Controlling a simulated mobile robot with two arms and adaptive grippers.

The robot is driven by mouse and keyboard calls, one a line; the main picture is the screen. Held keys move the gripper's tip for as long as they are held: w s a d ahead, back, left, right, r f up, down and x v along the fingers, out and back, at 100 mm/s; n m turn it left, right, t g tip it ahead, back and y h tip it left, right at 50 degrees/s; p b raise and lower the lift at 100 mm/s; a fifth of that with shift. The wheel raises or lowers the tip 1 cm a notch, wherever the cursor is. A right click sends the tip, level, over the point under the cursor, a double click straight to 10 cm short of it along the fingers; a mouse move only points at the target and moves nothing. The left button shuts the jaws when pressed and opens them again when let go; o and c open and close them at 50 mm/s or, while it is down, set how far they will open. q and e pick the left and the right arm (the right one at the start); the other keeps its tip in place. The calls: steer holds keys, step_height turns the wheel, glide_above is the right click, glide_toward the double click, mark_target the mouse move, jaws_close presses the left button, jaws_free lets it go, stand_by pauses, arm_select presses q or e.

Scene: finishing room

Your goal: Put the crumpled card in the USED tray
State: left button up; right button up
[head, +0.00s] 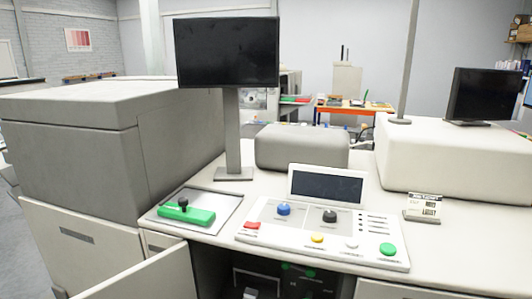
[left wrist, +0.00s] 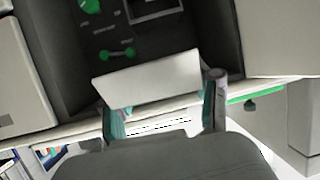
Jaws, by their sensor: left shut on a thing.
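A pale, flat, card-like piece (left wrist: 147,76) is between the fingertips of my left gripper (left wrist: 163,98) in the left wrist view. The gripper is shut on it, in front of a dark open compartment. No print shows on this face, and I cannot see clear crumpling. Neither gripper can be made out in the head view. No tray marked USED can be read in either view.
The machine's dark compartment (head: 315,280) is open below the control panel (head: 325,232), with a door (head: 150,276) swung out at left. A green block with a black knob (head: 187,214) lies on a flat plate. A monitor (head: 227,52) stands behind.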

arm_select(q)
steer(key=s+a+r+n+y, duration=0.2)
steer(key=s+a+r, duration=0.7)
steer(key=r, duration=0.1)
steer(key=shift+a, duration=0.15)
steer(key=shift+r, duration=0.1)
